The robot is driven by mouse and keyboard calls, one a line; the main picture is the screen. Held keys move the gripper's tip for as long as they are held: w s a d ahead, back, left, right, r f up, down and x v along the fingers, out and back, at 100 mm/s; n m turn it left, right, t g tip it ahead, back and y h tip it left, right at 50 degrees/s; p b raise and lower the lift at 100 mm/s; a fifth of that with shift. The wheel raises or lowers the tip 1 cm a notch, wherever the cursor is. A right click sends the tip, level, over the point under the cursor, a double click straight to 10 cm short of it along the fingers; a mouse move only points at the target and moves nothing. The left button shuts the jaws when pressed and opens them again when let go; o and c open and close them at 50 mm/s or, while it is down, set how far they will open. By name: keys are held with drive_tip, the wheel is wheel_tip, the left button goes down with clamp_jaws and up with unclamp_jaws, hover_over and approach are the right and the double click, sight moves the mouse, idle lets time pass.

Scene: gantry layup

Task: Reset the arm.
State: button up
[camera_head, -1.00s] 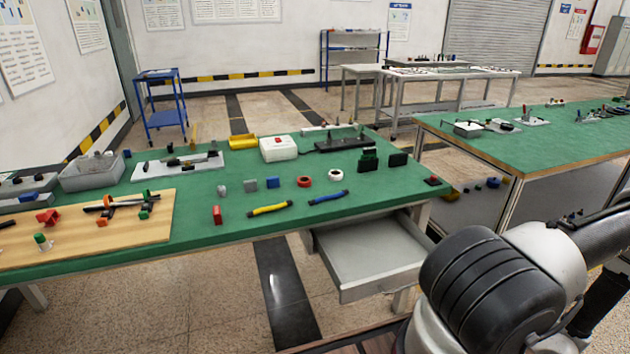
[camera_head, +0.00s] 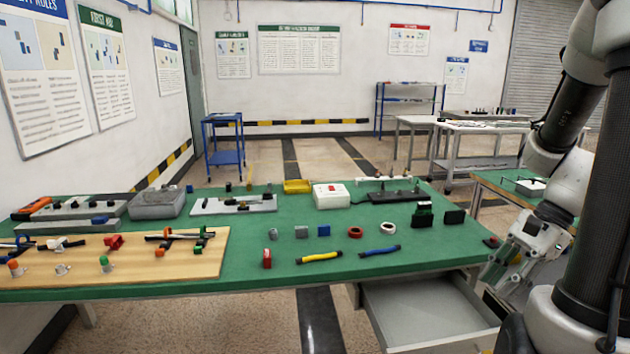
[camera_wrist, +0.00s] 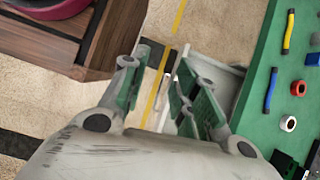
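My arm stands folded at the right of the head view, with its end (camera_head: 522,258) pointing down near the table's right front corner. In the wrist view my gripper (camera_wrist: 163,88) has its two green-padded fingers spread apart. Nothing shows between them but the floor and part of the open drawer further off. The gripper holds nothing that I can see.
The green-topped table (camera_head: 243,268) carries a yellow tool (camera_head: 319,256), a blue tool (camera_head: 377,253) and a white box (camera_head: 330,196). Its drawer (camera_head: 425,310) is open under the right front edge, close to my arm. A second green table (camera_head: 490,180) stands behind my arm.

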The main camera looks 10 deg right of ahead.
drive_tip(key=s+a+r+n+t+h, duration=0.1)
drive_tip(key=a+r+n+t+h, duration=0.1)
drive_tip(key=r+n, duration=0.4)
drive_tip(key=s+a+r+n+t+h, duration=0.2)
drive_tip(key=a+r+n+h, duration=0.1)
drive_tip(key=r+n, duration=0.4)
drive_tip(key=n, duration=0.3)
drive_tip(key=shift+a+r+n+t+h, duration=0.15)
drive_tip(key=shift+n+t+h, duration=0.15)
drive_tip(key=shift+h, duration=0.1)
